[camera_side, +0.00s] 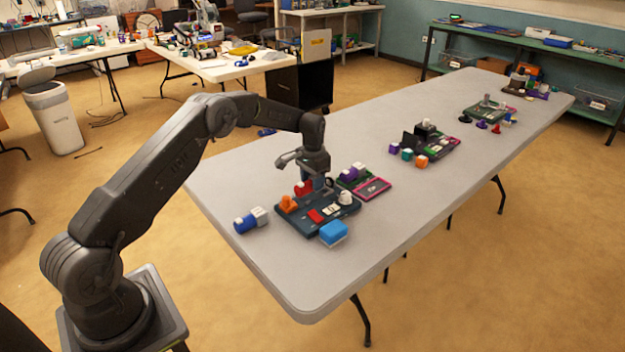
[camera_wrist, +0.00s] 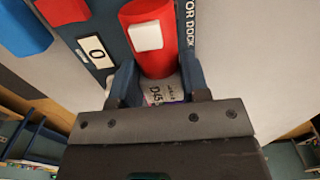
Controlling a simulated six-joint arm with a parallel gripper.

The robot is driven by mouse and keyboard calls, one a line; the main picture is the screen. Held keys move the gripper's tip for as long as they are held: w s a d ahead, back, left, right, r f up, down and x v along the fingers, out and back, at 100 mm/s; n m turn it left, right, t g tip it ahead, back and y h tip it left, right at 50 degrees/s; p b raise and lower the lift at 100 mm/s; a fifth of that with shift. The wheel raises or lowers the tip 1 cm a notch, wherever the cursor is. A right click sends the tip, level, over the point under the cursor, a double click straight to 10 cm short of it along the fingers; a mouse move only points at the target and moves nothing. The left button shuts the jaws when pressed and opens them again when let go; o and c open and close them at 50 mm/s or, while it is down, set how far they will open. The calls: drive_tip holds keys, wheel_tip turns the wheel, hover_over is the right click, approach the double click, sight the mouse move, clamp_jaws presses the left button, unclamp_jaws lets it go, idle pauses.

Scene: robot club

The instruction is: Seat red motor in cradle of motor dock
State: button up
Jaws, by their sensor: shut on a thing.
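The red motor (camera_wrist: 155,62) is a red cylinder with a white square block (camera_wrist: 146,36) on its side. It lies between the fingers of my gripper (camera_wrist: 157,72), which is shut on it. In the side view my gripper (camera_side: 313,180) points down at the back left of the dark blue motor dock (camera_side: 318,222), and part of the red motor (camera_side: 303,187) shows beside it. The motor is at or just above the dock; the fingers hide the cradle, so I cannot tell whether it touches. The dock's lettering (camera_wrist: 190,22) shows in the wrist view.
The dock carries an orange part (camera_side: 288,204), a red part (camera_side: 315,216) and a white part (camera_side: 345,197). A blue block (camera_side: 333,232) is at its front edge. A blue-and-white cylinder (camera_side: 250,220) lies to the left. A pink-edged board (camera_side: 372,188) is close on the right.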

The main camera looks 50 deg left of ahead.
drive_tip(key=shift+f, duration=0.15)
drive_tip(key=shift+f, duration=0.35)
drive_tip(key=shift+f, duration=0.6)
idle(1.1)
drive_tip(key=o, duration=1.5)
drive_tip(key=shift+r, duration=0.1)
drive_tip(key=shift+r, duration=3.9)
